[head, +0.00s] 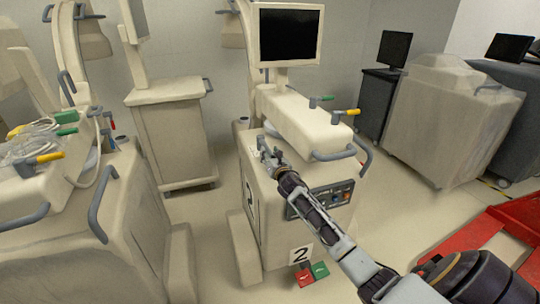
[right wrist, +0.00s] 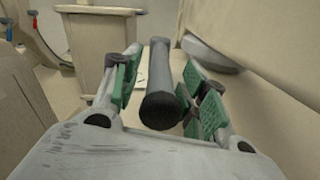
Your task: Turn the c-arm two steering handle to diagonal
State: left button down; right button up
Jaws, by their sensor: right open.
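C-arm two (head: 300,235) stands in the middle of the head view, marked with a black 2 on a white plate. My right gripper (head: 268,152) is at the upper front of its body, just under the cream top arm. In the right wrist view, a grey bar with a dark rounded end, seemingly the steering handle (right wrist: 161,100), lies between the green-padded fingers of the open right gripper (right wrist: 160,85). I cannot tell whether the fingers touch it. In the head view the gripper mostly hides this handle, so its angle is unclear. My left gripper is out of view.
Green-tipped (head: 320,101) and yellow-tipped (head: 346,113) levers sit on top of C-arm two, with a curved grey handle (head: 335,155) in front. Another C-arm (head: 120,225) stands left. A covered cart (head: 440,110) and red base (head: 465,250) are right. Floor between is clear.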

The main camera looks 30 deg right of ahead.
jog(key=c, duration=0.7)
jog(key=shift+c, duration=1.2)
grip_shut()
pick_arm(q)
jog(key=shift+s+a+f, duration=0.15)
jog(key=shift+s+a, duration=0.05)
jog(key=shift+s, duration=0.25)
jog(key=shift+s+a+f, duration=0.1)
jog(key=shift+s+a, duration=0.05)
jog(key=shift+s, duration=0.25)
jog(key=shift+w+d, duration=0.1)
